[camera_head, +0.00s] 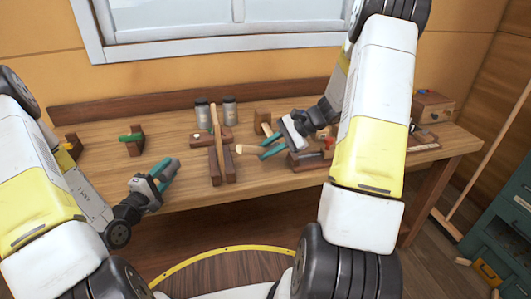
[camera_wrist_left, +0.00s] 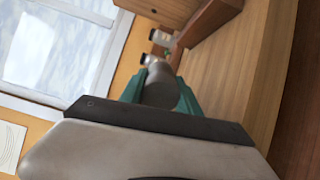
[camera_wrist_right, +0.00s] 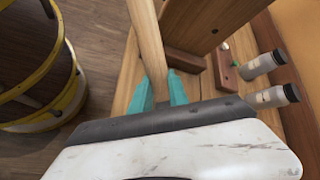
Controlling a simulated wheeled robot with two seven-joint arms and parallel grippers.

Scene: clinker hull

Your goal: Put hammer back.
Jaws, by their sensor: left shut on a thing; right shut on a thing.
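My right gripper (camera_head: 271,145) is shut on a light wooden handle (camera_head: 249,150), likely the hammer's, above the bench. Its free end points left in the head view. The handle (camera_wrist_right: 148,50) also runs up out of the right wrist view from between the teal fingers. No hammer head shows clearly; the gripper and arm hide that side. My left gripper (camera_head: 160,173) is shut on a dark grey metal cylinder (camera_wrist_left: 161,86), in front of the bench's left front edge. The cylinder sits between its teal fingers in the left wrist view.
A wooden block (camera_head: 262,117) stands behind my right gripper. The bench's front left is clear.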

